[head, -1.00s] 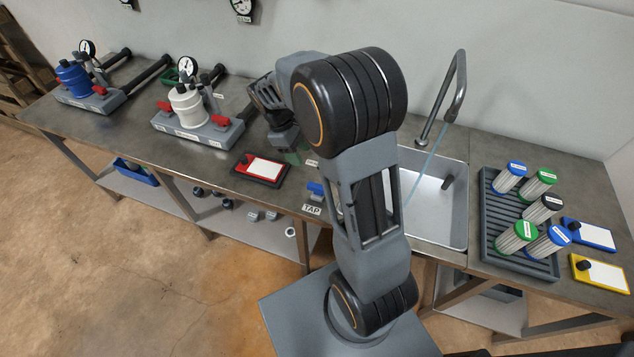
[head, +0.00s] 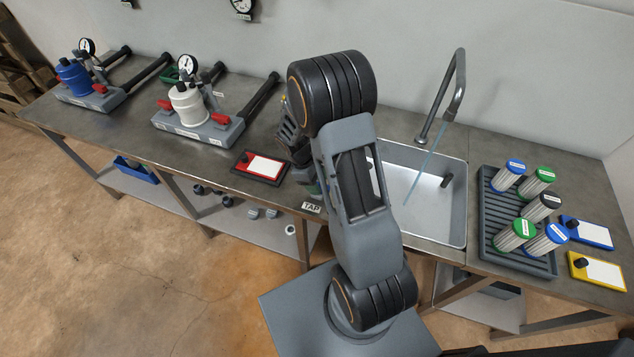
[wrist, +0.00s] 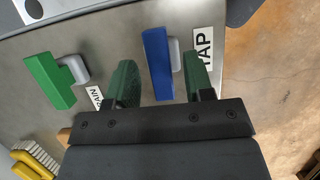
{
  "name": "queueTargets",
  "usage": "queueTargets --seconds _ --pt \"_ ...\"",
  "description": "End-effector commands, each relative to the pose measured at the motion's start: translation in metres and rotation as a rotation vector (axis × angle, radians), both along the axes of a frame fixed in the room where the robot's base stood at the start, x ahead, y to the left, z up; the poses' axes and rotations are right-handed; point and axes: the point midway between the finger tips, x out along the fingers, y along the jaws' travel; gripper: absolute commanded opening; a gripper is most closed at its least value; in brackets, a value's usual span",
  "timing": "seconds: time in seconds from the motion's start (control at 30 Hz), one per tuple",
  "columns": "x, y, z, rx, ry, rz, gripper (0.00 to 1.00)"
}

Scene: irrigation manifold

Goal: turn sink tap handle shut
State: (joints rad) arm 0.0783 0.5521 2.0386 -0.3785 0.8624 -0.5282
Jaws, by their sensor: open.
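The blue tap handle (wrist: 158,63) sits on a grey stem beside the TAP label (wrist: 203,47) in the wrist view. My gripper (wrist: 160,82) is open, its two green fingers on either side of the blue handle, with a gap visible on each side.
A green handle (wrist: 50,81), with a partly hidden label ending in AIN, stands left of the fingers. A red-framed board (head: 241,168) lies left of my arm. A dark rack (head: 488,225) with several capped cartridges stands right of the sink. A yellow object (wrist: 35,160) shows in the wrist view's corner.

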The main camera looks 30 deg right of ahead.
Motion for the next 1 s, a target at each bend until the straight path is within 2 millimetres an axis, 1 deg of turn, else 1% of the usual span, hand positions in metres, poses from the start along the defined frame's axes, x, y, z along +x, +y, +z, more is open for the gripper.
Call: queueTargets --seconds 0.13,0.37,0.47,0.87,0.9,1.0 --pt "-0.0014 -0.0010 -0.0041 0.001 0.001 0.000 0.48" --pt "-0.0014 -0.0012 -0.0044 0.001 0.000 0.000 0.48" --pt "-0.0014 -0.0011 -0.0043 0.001 0.001 0.000 0.40" --pt "-0.0015 -0.0012 -0.0041 0.000 0.000 -0.001 0.02" --pt "-0.0015 -0.0012 -0.0041 0.000 0.000 -0.001 0.00" --pt "-0.0015 -0.0012 -0.0041 0.001 0.000 -0.004 0.00"
